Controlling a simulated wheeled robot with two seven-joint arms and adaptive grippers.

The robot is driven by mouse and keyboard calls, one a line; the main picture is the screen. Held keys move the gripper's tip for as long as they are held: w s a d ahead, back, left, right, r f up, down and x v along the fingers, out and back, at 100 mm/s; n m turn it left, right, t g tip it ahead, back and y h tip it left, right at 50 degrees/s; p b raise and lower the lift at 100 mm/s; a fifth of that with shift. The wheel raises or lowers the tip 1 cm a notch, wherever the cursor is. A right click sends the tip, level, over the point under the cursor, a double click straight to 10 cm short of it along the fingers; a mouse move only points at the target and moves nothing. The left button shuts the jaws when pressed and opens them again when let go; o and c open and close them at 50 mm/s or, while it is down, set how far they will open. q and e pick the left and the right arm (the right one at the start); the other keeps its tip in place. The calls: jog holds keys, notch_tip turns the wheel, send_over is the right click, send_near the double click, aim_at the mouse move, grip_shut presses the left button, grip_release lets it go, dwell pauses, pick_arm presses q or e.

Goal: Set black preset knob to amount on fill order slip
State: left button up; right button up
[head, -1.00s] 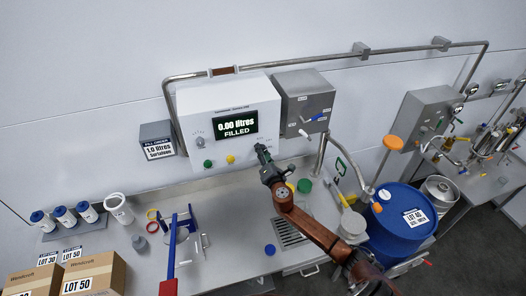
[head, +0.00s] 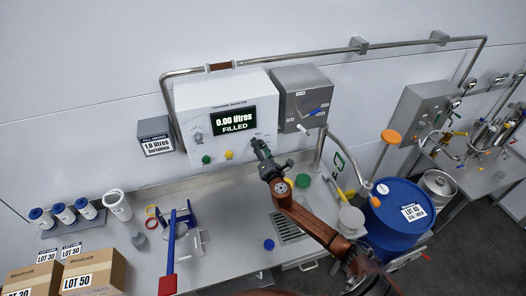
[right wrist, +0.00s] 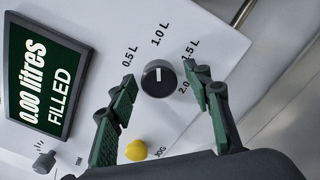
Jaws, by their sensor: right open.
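The black preset knob (right wrist: 158,78) is on the white panel in the right wrist view, ringed by marks 0.5 L, 1.0 L, 1.5 L and 2.0. Its white pointer line points up in the picture, toward the 1.0 L mark. My right gripper (right wrist: 160,82) is open, with one green-padded finger on each side of the knob; I see gaps and cannot tell any contact. In the head view my right gripper (head: 259,146) hides the knob at the panel's lower right. The fill order slip (head: 157,145) reads 1.0 litres. My left gripper is not in view.
The display (head: 233,120) reads 0.00 litres, FILLED. A yellow button (right wrist: 136,150) marked JOG and a small grey knob (right wrist: 44,162) are on the same panel. A grey box (head: 305,97) adjoins the panel. A blue drum (head: 400,215) stands at right.

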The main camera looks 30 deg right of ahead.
jog(key=v, duration=1.2)
jog(key=shift+d+f, duration=0.1)
